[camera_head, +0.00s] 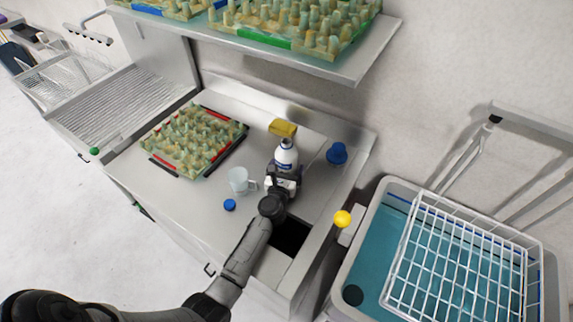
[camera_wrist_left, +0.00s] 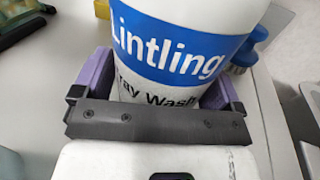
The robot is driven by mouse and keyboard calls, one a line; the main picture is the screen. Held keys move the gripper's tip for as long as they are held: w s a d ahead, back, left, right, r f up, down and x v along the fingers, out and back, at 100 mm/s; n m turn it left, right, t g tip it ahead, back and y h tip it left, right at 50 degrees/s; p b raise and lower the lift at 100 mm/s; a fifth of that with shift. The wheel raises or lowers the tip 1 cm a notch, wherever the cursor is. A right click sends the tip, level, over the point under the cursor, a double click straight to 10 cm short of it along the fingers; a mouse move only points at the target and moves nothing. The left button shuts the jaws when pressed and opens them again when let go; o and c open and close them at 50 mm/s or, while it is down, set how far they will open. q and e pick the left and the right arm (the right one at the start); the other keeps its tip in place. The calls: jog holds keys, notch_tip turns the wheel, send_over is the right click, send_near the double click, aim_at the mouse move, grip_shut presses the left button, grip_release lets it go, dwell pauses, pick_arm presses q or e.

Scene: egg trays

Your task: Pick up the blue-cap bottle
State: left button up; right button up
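A white bottle with a blue label (camera_head: 286,156) stands on the counter. In the left wrist view the bottle (camera_wrist_left: 170,45) fills the upper middle, its label reading "Lintling" and "ray Wash"; its top is out of that frame. My left gripper (camera_head: 284,180) is at the bottle's near side, low down. Its purple-padded fingers (camera_wrist_left: 160,85) are wide apart, one on each side of the bottle; firm contact cannot be made out. A blue cap (camera_head: 229,204) lies on the counter left of the gripper. My right gripper is not in view.
A yellow item (camera_head: 283,128) shows at the bottle's top or behind it. A clear cup (camera_head: 239,181) stands close left, a blue object (camera_head: 337,153) to the right. An egg tray (camera_head: 152,154) lies farther left. A dark opening (camera_head: 290,237) and a sink (camera_head: 372,222) are right.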

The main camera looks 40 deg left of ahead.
pick_arm(q)
jog(key=c, duration=1)
jog(key=shift+c, duration=0.3)
jog(key=shift+r, duration=0.3)
